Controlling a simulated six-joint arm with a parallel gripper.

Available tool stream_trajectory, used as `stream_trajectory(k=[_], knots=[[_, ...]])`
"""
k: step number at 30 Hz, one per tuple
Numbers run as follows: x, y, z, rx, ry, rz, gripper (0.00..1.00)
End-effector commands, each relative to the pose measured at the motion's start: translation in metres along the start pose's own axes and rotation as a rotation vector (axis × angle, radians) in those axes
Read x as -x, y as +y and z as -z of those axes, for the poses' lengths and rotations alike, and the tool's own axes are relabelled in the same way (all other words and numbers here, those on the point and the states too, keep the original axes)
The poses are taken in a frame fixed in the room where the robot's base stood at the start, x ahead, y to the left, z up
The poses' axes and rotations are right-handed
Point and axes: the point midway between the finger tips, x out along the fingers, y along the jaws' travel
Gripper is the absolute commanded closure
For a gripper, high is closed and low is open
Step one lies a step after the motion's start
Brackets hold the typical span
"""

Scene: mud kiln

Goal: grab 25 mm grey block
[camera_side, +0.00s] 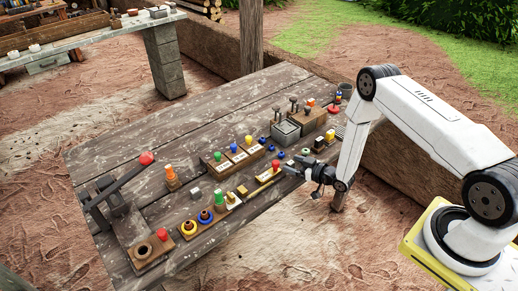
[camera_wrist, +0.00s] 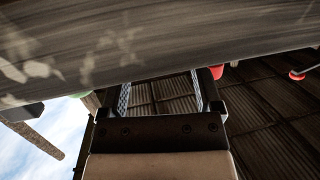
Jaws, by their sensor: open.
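The grey block (camera_side: 196,193) is a small cube on the wooden table, left of the middle in the side view. It stands apart from the things around it. I do not see it in the wrist view. My gripper (camera_side: 292,171) is open over the table's right front part, well to the right of the block. Its two fingers also show apart in the wrist view (camera_wrist: 165,92), with nothing clearly held between them.
A red-knobbed lever (camera_side: 146,159) is at left. Button boxes (camera_side: 238,154) and metal boxes (camera_side: 285,132) stand behind. The back left planks are clear.

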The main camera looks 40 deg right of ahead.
Motion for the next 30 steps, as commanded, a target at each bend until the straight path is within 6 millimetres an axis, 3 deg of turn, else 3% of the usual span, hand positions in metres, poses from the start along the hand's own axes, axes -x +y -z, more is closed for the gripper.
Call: stream_trajectory(k=[6,8,14,15,30], knots=[[0.0002,0.0001,0.0001,0.000,0.000,0.000,0.18],[0.0002,0.0001,0.0001,0.000,0.000,0.000,0.34],[0.0002,0.0001,0.0001,0.000,0.000,0.000,0.97],[0.0003,0.0001,0.0001,0.000,0.000,0.000,1.00],[0.0006,0.0004,0.0044,0.001,0.002,0.000,1.00]])
